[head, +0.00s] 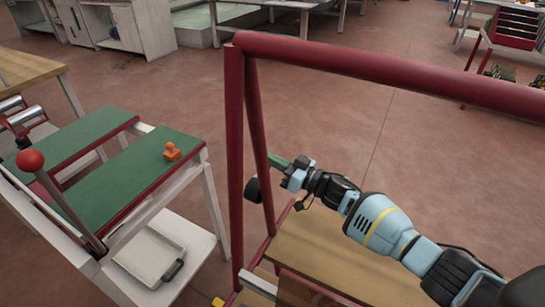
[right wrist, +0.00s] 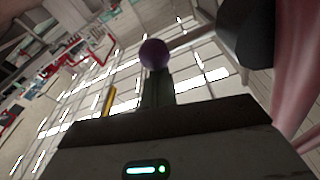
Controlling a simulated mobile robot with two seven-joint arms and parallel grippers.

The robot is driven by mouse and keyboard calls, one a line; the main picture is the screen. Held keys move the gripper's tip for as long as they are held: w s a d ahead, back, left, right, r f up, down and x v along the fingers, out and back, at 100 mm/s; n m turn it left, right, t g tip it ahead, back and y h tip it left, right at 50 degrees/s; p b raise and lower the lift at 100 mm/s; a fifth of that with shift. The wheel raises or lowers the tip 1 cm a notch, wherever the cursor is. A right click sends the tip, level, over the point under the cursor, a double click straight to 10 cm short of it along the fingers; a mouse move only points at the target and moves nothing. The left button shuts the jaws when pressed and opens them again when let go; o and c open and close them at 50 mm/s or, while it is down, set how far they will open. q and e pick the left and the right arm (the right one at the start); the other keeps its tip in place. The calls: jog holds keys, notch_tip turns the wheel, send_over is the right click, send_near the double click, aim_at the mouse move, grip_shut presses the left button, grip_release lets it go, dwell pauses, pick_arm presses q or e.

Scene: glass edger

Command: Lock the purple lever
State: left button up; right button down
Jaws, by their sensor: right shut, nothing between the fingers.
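The purple lever shows in the right wrist view as a purple ball knob (right wrist: 154,54) on a thin rod. The rod runs right to a large dark rounded part (right wrist: 247,30). My right gripper (right wrist: 157,78) is shut and empty, its tips right by the ball; I cannot tell whether they touch it. In the head view my right arm comes in from the right and my right gripper (head: 277,163) is at the red frame's near-left post. A dark round part (head: 252,189) sits just below it. The purple knob cannot be made out there. My left gripper is out of view.
The red tubular frame (head: 390,68) rises over a wooden top (head: 335,255). To the left are a green-topped table (head: 125,180) with an orange object (head: 172,151), a red-knobbed lever (head: 30,161) and a white tray (head: 150,256). Open floor (head: 330,110) lies beyond.

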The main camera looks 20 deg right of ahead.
jog(key=v, duration=0.8)
dwell(0.4)
